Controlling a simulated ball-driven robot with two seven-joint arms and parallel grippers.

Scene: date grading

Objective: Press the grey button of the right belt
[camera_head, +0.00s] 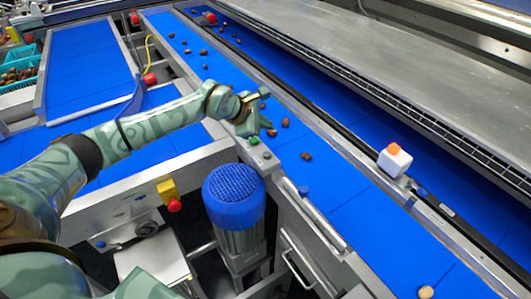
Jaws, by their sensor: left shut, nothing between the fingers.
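My left arm reaches in from the left, and its green gripper (257,122) is shut and empty over the near edge of the right belt (340,190). Just below the gripper, on the belt's metal side rail, is a small green button (254,141). Beside it is a small greyish button (267,155), too small to make out well. The gripper appears a little above and behind these buttons; I cannot tell whether it touches anything. My right gripper is not in view.
Several brown dates lie on the blue belt, and a pale one (426,292) lies at its near end. A blue-topped motor (234,195) stands below the rail. A white box with an orange top (394,160) sits on the far rail. Red knobs stand at left.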

